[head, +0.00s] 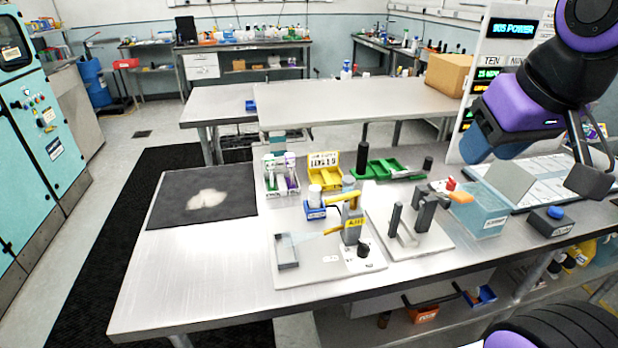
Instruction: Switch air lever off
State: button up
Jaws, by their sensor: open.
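A small air station stands on a white base plate (330,268) near the front middle of the bench. It has a grey post (351,235) with a yellow label, and a yellow lever-like bar (345,196) at its top. I take this bar as the air lever, but its label is too small to read. A yellow nozzle points left, and a pale streak (310,236) runs from it towards a small grey tray (287,252). My gripper (591,165) is at the upper right, open and empty, well apart from the station.
A clear blue box (481,212) and a blue-button box (551,221) lie further right. Vial racks and yellow and green holders (388,168) stand behind. A dark mat (203,199) lies left; the front-left bench is clear.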

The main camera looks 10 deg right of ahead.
aim_at(353, 196)
jog(key=i+j, duration=0.15)
jog(key=j, duration=0.55)
jog(key=i+j, duration=0.15)
jog(key=j, duration=0.4)
jog(key=l+z, duration=0.05)
